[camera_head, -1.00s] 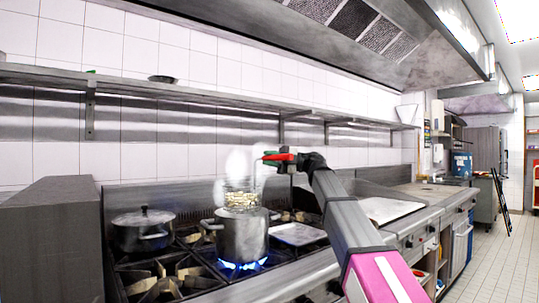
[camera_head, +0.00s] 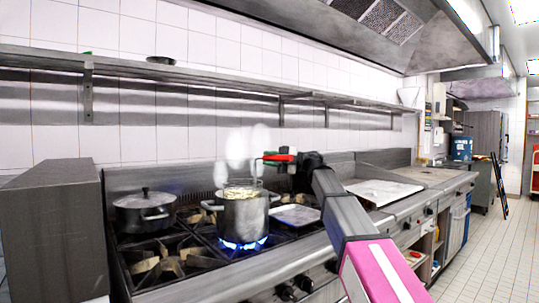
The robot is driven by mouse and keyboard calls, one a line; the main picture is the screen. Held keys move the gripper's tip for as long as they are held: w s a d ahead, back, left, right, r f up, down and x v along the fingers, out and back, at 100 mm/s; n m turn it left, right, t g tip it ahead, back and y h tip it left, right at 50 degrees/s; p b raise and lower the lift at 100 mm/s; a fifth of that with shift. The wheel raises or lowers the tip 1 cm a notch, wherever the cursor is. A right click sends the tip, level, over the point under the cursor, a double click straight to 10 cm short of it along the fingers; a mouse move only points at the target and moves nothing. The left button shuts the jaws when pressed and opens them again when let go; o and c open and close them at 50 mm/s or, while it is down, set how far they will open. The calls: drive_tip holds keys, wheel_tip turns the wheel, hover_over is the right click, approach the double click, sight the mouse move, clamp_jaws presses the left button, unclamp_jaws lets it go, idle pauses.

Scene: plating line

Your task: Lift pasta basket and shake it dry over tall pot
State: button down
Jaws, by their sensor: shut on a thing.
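The tall pot (camera_head: 243,220) is a steel pot on a burner with blue flame under it, and white steam rises above it. The pasta basket (camera_head: 243,191) holds pale pasta and sits mostly down in the pot's mouth, with its top showing at the rim. The exact grip is too small to see clearly.
A lidded dark pot (camera_head: 145,211) stands on the burner to the left. A flat metal tray (camera_head: 295,215) lies right of the tall pot. A wall shelf (camera_head: 200,83) runs behind, above my gripper. A tall grey block (camera_head: 52,230) bounds the stove at left.

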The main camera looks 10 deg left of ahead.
drive_tip(key=shift+f, duration=0.3)
